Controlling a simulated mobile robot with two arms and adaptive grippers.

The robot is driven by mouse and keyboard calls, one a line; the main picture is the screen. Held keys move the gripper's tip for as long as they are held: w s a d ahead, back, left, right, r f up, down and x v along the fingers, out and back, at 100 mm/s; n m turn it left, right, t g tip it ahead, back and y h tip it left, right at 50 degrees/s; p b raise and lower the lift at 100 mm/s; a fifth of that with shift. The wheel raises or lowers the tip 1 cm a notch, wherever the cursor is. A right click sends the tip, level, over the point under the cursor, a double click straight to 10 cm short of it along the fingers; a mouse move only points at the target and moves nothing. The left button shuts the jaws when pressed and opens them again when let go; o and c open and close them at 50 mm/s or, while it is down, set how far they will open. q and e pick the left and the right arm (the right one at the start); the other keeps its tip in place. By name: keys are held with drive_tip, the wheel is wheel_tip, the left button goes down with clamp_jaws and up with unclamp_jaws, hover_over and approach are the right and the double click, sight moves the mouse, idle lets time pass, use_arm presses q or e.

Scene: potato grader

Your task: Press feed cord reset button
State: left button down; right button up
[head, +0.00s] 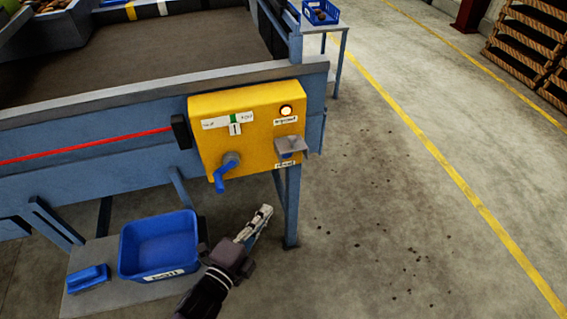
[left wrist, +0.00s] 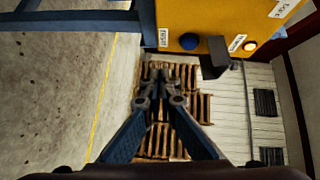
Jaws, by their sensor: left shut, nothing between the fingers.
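A yellow control box (head: 245,135) is mounted on the blue machine frame. At its lower right, a blue button (head: 287,155) sits under a grey shroud (head: 291,144), with a small label below. The blue button (left wrist: 189,41) and the dark shroud (left wrist: 215,58) also show in the left wrist view. A red cord (head: 90,147) runs along the frame to a black piece beside the box. My left gripper (head: 262,213) is below the box, shut and empty, apart from the button. Its fingertips show in the left wrist view (left wrist: 158,76). My right gripper is not in view.
The box also carries a lit lamp (head: 286,111) and a blue lever (head: 223,174). A blue bin (head: 160,246) stands on a low shelf at the left of my gripper. A blue leg (head: 291,205) is close by. Open floor (head: 390,230) lies at the right.

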use_arm(q)
drive_tip(key=shift+m+t+h, duration=0.3)
drive_tip(key=shift+m+h, duration=0.2)
drive_tip(key=shift+m, duration=0.2)
drive_tip(key=r, duration=0.2)
drive_tip(key=d+r, duration=0.1)
drive_tip(key=r, duration=0.1)
drive_tip(key=shift+s+d+r, duration=0.1)
drive_tip(key=shift+r, duration=0.3)
drive_tip(key=p, duration=0.1)
approach(291, 155)
drive_tip(key=d, duration=0.4)
drive_tip(key=w, duration=0.2)
drive_tip(key=w+a+p, duration=0.1)
drive_tip(key=w, duration=0.2)
drive_tip(key=shift+a, duration=0.2)
drive_tip(key=shift+w, duration=0.1)
